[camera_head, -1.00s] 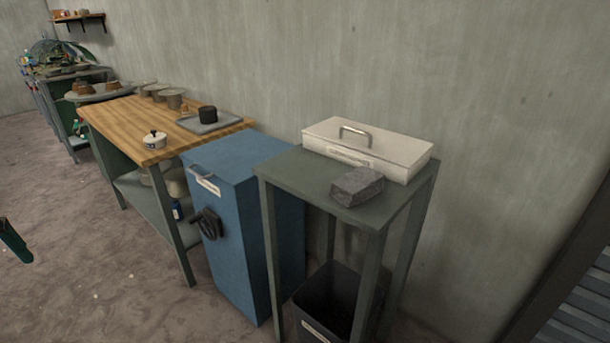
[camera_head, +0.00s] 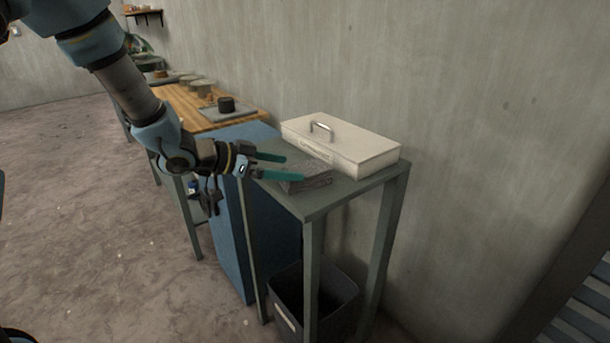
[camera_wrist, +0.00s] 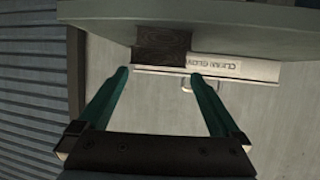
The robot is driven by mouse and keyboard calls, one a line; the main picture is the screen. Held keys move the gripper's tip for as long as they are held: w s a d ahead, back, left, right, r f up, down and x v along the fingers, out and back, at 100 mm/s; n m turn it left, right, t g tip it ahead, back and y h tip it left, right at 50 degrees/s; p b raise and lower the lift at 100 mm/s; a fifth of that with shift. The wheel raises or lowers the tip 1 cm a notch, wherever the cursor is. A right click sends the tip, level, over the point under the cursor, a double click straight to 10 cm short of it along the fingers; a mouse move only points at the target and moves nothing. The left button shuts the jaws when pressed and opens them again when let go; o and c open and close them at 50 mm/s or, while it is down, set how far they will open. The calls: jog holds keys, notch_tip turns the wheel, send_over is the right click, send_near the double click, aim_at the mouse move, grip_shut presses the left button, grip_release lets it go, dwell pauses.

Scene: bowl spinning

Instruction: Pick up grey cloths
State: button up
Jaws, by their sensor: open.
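The grey cloths (camera_head: 317,173) form a dark grey folded stack on the small green-grey table (camera_head: 318,206), in front of the white box. They also show in the wrist view as a dark block (camera_wrist: 163,46) beyond and between the fingertips. My gripper (camera_head: 294,168) is open, with two teal fingers pointing at the stack. In the head view the fingers overlap the stack's left part and hide some of it. In the wrist view my gripper (camera_wrist: 158,72) has nothing between its fingers. I cannot tell whether a finger touches the cloths.
A white lidded box (camera_head: 341,146) with a metal handle stands right behind the cloths, near the wall. A blue cabinet (camera_head: 232,215) stands left of the table. A dark bin (camera_head: 335,300) sits below it. A wooden workbench (camera_head: 185,100) holding pots is farther back.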

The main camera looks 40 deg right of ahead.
aim_at(304, 169)
jog(key=shift+p+x, duration=0.95)
jog(key=shift+x, duration=2.05)
jog(key=shift+s+r, duration=0.1)
jog(key=shift+c, duration=0.2)
jog(key=c, duration=1.4)
